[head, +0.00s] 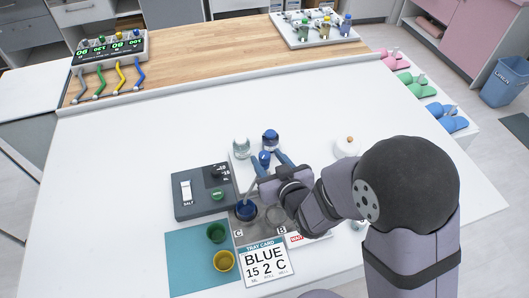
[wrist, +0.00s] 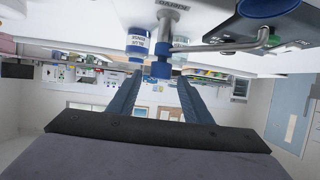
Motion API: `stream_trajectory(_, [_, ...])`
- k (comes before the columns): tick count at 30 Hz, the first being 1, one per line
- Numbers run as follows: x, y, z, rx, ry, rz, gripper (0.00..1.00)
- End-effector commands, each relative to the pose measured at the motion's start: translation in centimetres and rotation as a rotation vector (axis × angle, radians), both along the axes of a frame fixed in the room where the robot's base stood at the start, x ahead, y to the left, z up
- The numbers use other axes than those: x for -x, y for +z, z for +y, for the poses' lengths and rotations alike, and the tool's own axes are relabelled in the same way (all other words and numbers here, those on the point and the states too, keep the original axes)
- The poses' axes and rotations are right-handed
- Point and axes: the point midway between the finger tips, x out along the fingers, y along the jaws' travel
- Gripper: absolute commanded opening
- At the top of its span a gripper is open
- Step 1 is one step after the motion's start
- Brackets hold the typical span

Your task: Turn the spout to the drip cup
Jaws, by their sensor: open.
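The spout is a thin bent grey tube (wrist: 225,46) with a blue knob (wrist: 160,71) at its pivot. In the head view the spout (head: 251,186) reaches toward the blue cup (head: 246,210), at the place marked C on the grey tray. A clear or grey round vessel (head: 275,214) sits by the mark B; I cannot tell whether it is the drip cup. My gripper (wrist: 160,82) is open, its blue fingers on either side of the knob with visible gaps. The gripper (head: 268,161) partly covers the dispenser in the head view.
A card (head: 264,264) reads BLUE 15 2 C. Two bottles (head: 241,147) (head: 270,139) stand behind. The table's left side is clear.

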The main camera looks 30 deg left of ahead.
Motion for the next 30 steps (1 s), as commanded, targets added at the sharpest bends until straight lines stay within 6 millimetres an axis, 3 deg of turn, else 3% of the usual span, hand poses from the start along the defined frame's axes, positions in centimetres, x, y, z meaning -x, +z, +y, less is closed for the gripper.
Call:
stream_trajectory(9, [-1.7,-1.0,2.0,0.000,0.000,0.000,0.45])
stream_trajectory(21, [-2.0,-1.3,2.3,0.000,0.000,0.000,0.45])
stream_trajectory(23, [-2.0,-1.3,2.3,0.000,0.000,0.000,0.36])
stream_trajectory(27, [-2.0,-1.3,2.3,0.001,0.000,0.001,0.02])
stream_trajectory(30, [-1.9,-1.3,2.3,0.001,0.000,0.001,0.00])
